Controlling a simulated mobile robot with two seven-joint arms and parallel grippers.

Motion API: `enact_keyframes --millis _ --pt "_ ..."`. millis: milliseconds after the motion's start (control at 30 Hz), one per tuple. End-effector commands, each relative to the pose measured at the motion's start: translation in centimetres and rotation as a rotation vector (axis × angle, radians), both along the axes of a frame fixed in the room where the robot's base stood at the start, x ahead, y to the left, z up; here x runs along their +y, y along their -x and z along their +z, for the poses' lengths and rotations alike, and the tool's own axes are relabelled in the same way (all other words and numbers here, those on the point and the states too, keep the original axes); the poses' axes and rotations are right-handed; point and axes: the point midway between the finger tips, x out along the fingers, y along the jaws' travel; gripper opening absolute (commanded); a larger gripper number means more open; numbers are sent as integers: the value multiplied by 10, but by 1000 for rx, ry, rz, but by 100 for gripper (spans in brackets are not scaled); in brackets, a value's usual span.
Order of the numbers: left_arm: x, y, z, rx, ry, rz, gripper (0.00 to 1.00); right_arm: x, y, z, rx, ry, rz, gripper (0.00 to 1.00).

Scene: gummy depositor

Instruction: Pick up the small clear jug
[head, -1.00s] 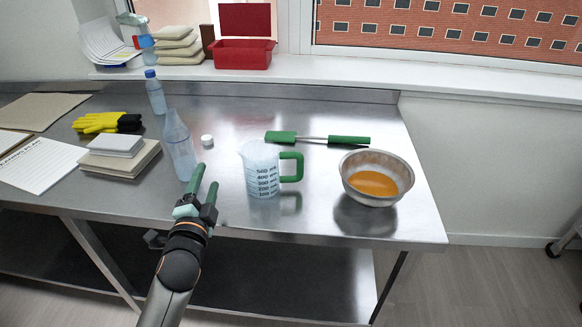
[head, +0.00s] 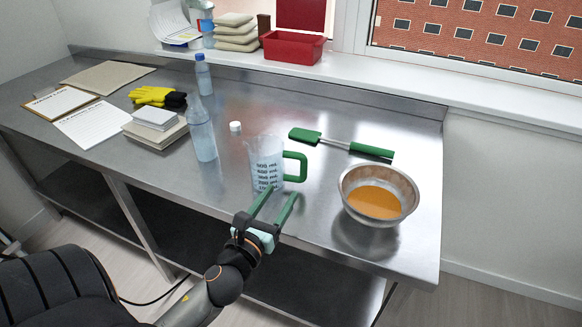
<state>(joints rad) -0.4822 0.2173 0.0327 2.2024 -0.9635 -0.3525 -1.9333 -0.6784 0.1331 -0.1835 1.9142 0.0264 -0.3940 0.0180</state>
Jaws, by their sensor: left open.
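The small clear jug (head: 264,166) stands upright on the steel table, with dark measuring marks on its side and a green handle (head: 295,167) on its right. My left gripper (head: 276,205) is open, its two green fingers pointing at the jug's base from the front edge of the table. The fingertips overlap the lower part of the jug in the picture; I cannot tell whether they touch it. My right gripper is not in view.
A steel bowl of orange liquid (head: 352,184) stands right of the jug. A green spatula (head: 360,148) lies behind it. An uncapped clear bottle (head: 203,138) stands to the left, with a white cap (head: 235,127) nearby. A capped bottle (head: 203,76) stands farther back.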

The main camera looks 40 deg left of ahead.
Motion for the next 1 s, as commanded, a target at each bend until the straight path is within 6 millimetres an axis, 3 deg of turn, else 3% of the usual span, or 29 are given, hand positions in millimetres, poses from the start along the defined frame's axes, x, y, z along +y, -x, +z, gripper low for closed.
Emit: enact_keyframes --millis 167,500,833,1000 --pt "-1 -3 0 14 -63 -7 58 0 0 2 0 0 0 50" --pt "10 -53 1 11 -59 -7 58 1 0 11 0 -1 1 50" --pt "14 -76 0 13 -58 -6 58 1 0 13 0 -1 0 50" --pt "17 -99 1 11 -56 -6 58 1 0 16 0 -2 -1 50"
